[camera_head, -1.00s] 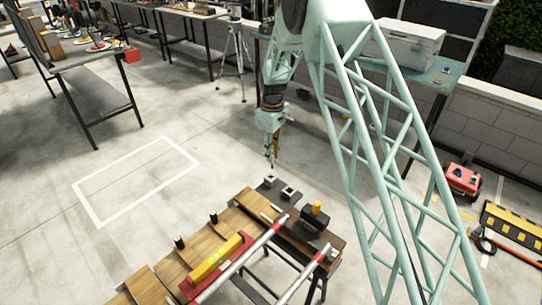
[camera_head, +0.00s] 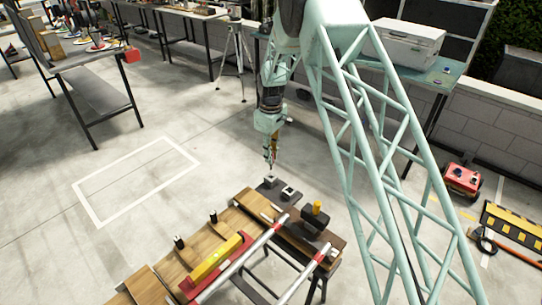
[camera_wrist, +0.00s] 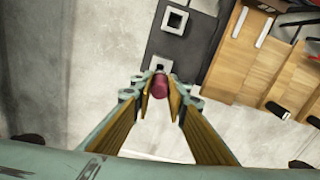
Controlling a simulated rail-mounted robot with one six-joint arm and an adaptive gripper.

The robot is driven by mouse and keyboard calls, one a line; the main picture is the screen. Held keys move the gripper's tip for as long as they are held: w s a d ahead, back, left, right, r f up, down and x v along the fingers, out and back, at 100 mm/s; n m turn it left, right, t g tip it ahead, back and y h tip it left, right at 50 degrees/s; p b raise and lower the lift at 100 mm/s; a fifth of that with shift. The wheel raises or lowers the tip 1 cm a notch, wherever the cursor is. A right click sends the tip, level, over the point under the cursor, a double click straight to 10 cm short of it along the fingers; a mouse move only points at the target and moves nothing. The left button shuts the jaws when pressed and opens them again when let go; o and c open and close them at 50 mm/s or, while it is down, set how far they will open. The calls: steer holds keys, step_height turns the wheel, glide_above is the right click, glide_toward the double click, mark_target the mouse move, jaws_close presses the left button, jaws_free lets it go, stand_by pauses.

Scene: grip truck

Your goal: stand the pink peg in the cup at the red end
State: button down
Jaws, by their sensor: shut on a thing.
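The pink peg (camera_wrist: 159,86) is held between the fingertips of my gripper (camera_wrist: 161,88), which is shut on it; the peg looks dark pink in the wrist view. A grey square cup (camera_wrist: 161,63) with a dark hole lies just beyond the peg, partly hidden by it and the fingers. A second cup (camera_wrist: 174,20) sits farther along the same dark plate. In the head view my gripper (camera_head: 271,158) hangs above the near cup (camera_head: 270,181), with the other cup (camera_head: 288,193) to its right. I cannot tell whether the peg touches the cup, nor which cup is at a red end.
A black block with a yellow knob (camera_head: 316,207) stands to the right. The floor left of the plate is clear.

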mark_target(271, 169)
steer(key=shift+f+b, duration=1.5)
steer(key=shift+f, duration=2.5)
steer(key=shift+f, duration=0.2)
steer(key=c, duration=2.5)
jaws_free()
steer(key=shift+o, duration=0.2)
steer(key=shift+r, duration=0.1)
steer(key=shift+r, duration=5.95)
